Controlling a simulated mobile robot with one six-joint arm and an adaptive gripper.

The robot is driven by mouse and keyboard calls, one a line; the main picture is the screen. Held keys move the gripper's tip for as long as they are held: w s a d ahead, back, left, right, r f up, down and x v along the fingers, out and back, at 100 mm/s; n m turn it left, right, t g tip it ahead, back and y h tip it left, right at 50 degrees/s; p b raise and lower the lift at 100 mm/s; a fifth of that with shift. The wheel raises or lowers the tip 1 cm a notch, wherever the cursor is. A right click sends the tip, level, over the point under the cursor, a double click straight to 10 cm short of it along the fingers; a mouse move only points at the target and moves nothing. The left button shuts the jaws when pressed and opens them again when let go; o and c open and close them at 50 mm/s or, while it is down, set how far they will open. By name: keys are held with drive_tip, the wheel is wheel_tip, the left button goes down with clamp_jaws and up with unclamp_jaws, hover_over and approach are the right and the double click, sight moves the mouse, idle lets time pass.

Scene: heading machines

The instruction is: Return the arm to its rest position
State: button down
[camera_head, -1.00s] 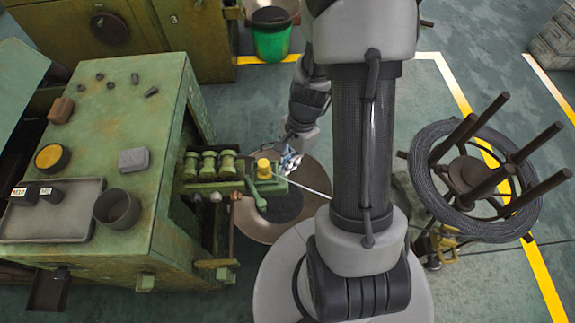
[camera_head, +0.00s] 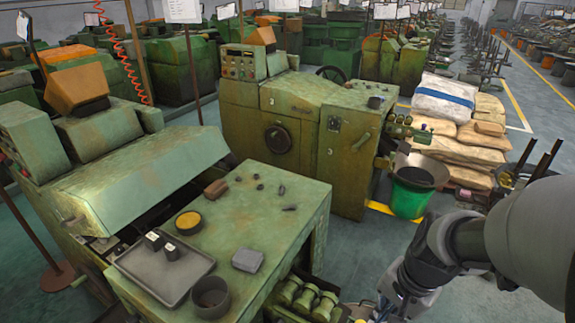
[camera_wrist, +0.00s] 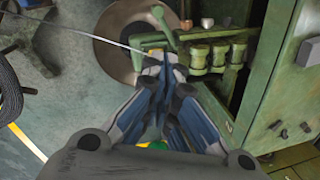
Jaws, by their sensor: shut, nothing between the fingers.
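My gripper shows in the wrist view (camera_wrist: 167,65) with its blue and grey fingers together and nothing between them. Its tips point toward the roller end of the green machine (camera_wrist: 285,85); whether they touch anything I cannot tell. A thin wire (camera_wrist: 90,34) runs from the left to near the fingertips. In the head view my gripper (camera_head: 383,308) is at the bottom edge, mostly cut off, right of the green rollers (camera_head: 307,298). My arm reaches in from the right, bent at a dark joint.
The machine's green top (camera_head: 265,215) carries a grey tray (camera_head: 165,272), a dark cup (camera_head: 211,297), a yellow-topped round tin (camera_head: 189,222) and small parts. A green bucket (camera_head: 408,200) stands behind my arm, with stacked sacks (camera_head: 445,97) beyond. A wire coil (camera_wrist: 8,105) is at the wrist view's left.

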drive_tip(key=s+a+r+n+t+h, duration=0.1)
drive_tip(key=s+a+r+n+t, duration=0.2)
drive_tip(key=s+r+n, duration=0.6)
wheel_tip(320, 180, up, 4)
drive_tip(key=shift+s+a+f+n, duration=0.25)
drive_tip(key=shift+s+a, duration=0.3)
drive_tip(key=shift+a, duration=0.5)
